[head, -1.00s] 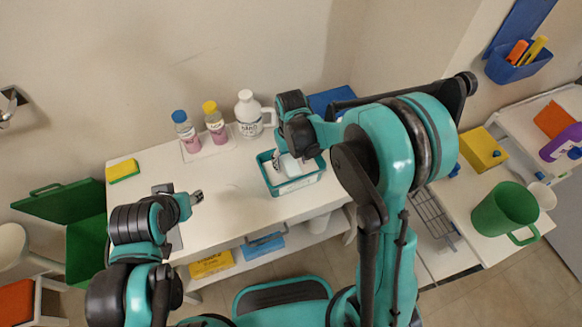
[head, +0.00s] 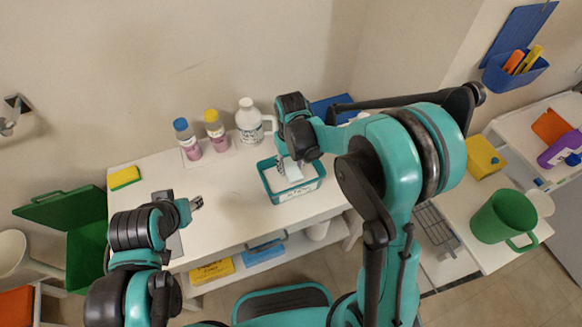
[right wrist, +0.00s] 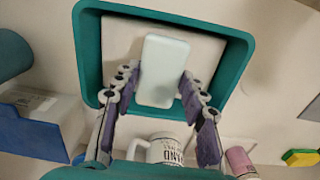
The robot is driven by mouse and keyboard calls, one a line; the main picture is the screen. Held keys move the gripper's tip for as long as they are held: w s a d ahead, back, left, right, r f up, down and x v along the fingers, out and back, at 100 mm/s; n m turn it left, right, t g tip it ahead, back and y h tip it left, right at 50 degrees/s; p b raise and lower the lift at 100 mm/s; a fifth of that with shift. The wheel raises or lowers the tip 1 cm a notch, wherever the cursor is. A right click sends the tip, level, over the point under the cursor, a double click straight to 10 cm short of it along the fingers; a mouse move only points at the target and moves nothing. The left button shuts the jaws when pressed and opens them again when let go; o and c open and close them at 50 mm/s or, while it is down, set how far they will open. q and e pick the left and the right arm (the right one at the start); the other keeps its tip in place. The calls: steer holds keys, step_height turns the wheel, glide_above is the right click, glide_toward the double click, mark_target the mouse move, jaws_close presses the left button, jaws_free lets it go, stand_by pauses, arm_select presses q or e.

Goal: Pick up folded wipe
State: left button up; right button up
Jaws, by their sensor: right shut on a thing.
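The folded wipe is a pale, rounded rectangular block. In the right wrist view the wipe (right wrist: 163,70) stands out between the two fingers over the teal tray (right wrist: 88,60). My right gripper (right wrist: 160,88) is shut on it, one finger against each side. In the head view the wipe (head: 292,171) shows below my right gripper (head: 290,160), at the teal tray (head: 310,187) on the white table. I cannot tell whether the wipe touches the tray floor. My left gripper (head: 196,203) hangs over the table's left part, apart from everything; its jaw opening is too small to judge.
Behind the tray stand a white jug (head: 248,120), a yellow-capped bottle (head: 216,133) and a blue-capped bottle (head: 187,138). A sponge (head: 124,178) lies at the far left. A green mug (head: 500,218) stands on the right surface. The table between sponge and tray is mostly clear.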

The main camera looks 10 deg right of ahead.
step_height(320, 180, up, 2)
steer(key=shift+r+p, duration=0.2)
steer(key=shift+p, duration=0.15)
steer(key=s+d+r+p, duration=0.3)
steer(key=s+d+r, duration=0.3)
steer(key=s+d, duration=0.2)
steer(key=shift+d+r, duration=0.25)
steer(key=shift+d, duration=0.05)
